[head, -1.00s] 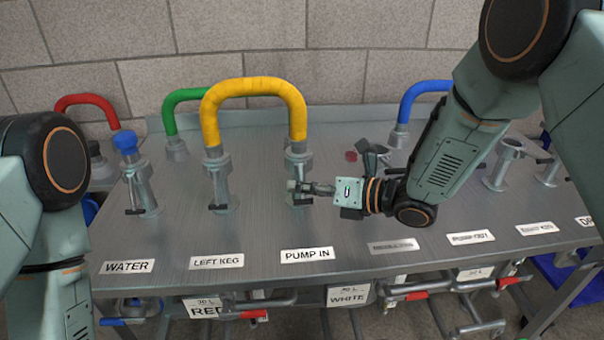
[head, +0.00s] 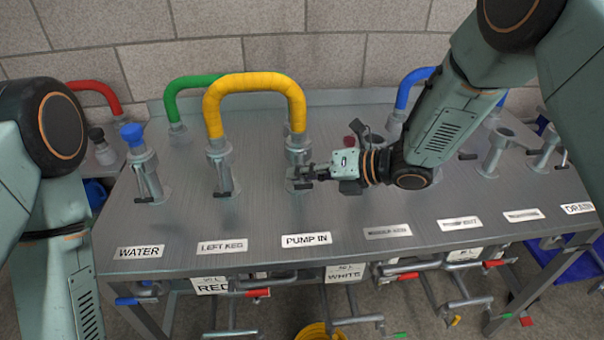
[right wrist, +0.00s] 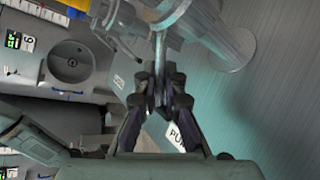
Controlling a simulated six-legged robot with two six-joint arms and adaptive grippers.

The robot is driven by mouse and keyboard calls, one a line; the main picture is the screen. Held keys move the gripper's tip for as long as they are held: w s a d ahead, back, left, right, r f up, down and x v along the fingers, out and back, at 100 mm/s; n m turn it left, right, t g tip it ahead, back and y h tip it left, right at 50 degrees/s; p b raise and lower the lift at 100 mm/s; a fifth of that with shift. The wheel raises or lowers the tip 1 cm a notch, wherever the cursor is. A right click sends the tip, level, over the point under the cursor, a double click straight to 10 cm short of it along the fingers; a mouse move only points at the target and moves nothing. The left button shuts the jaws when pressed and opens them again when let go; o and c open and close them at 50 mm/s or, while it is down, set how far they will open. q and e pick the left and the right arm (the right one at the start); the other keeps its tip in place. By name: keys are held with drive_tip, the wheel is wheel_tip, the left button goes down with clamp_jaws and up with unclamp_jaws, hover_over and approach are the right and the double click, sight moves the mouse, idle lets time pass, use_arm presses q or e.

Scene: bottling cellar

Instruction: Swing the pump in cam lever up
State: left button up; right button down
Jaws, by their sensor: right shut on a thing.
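The pump in port (head: 297,150) is a grey metal upright behind the PUMP IN label (head: 306,240), under the right end of the yellow hose. My right gripper (head: 308,175) reaches it from the right, low on its front. In the right wrist view, the fingers (right wrist: 160,92) are shut on the thin metal cam lever (right wrist: 161,48), which runs from their tips to the port. In the head view the fingers partly cover the lever, so its exact angle is hard to tell. Only the arm of my left side shows; its gripper is out of view.
The yellow hose (head: 253,83) arches from the left keg port (head: 219,160) to the pump in port. The water port (head: 145,175) with a blue top stands farther left. Green (head: 190,88), red (head: 95,92) and blue (head: 410,85) hoses stand behind. The front of the steel bench is clear.

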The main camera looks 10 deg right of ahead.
sight(302, 162)
drive_tip(key=shift+s+r+m+g+h+p, duration=0.1)
drive_tip(key=shift+r+m+g+h+p, duration=0.3)
drive_tip(key=shift+r+m+g+p, duration=1.95)
drive_tip(key=shift+f+n+p, duration=0.35)
drive_tip(key=shift+f+p, duration=0.5)
drive_tip(key=shift+p, duration=1.75)
drive_tip(key=c, duration=1.7)
unclamp_jaws()
drive_tip(key=shift+d+r, duration=0.1)
drive_tip(key=v, duration=1.2)
